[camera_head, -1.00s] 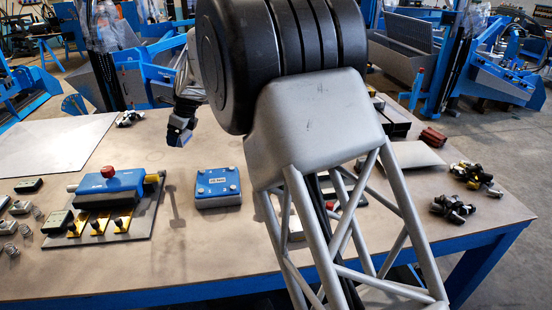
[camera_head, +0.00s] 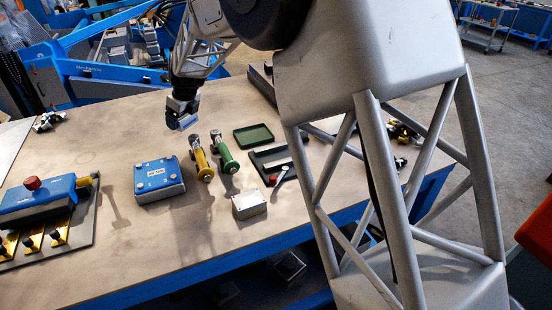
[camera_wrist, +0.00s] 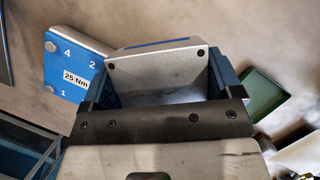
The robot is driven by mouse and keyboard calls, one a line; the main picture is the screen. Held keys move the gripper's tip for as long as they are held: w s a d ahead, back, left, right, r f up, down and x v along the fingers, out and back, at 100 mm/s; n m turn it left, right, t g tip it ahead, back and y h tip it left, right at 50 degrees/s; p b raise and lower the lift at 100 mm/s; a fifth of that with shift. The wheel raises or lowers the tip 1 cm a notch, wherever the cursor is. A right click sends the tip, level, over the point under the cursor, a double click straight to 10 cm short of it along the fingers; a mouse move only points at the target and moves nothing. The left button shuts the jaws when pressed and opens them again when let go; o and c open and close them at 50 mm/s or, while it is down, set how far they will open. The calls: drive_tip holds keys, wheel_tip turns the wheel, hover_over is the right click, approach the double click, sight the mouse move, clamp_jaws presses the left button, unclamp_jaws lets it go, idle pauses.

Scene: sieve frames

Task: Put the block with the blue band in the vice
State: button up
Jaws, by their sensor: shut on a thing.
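My gripper (camera_head: 183,112) is above the back half of the table, behind the blue 25 Nm box. In the wrist view my gripper (camera_wrist: 163,82) is shut on a grey block (camera_wrist: 165,62) held between its two blue fingers. The block has two dark holes on the near face and a blue band along its top. Its underside is hidden. A dark fixture (camera_head: 265,166) with a red-tipped lever, to the right of and in front of my gripper, may be the vice. It is apart from the block, and my arm partly hides its right side.
The blue box (camera_head: 158,180), a yellow tool (camera_head: 201,160), a green tool (camera_head: 223,152), a grey box (camera_head: 249,204) and a green tray (camera_head: 253,136) stand on the table. A blue device with a red button (camera_head: 36,195) is at the left.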

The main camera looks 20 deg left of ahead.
drive_tip(key=w+d+m+t, duration=0.1)
drive_tip(key=w+d+m, duration=0.35)
drive_tip(key=d, duration=1.05)
drive_tip(key=m+t+h, duration=0.1)
drive_tip(key=m+t, duration=0.1)
drive_tip(key=m, duration=0.1)
hover_over(275, 156)
drive_tip(key=shift+s+d+r, duration=0.1)
drive_tip(key=shift+s+d, duration=0.3)
drive_tip(key=shift+s, duration=0.05)
drive_tip(key=shift+f, duration=3.15)
drive_tip(key=shift+f, duration=0.1)
drive_tip(key=shift+f, duration=1.8)
drive_tip(key=shift+f, duration=0.1)
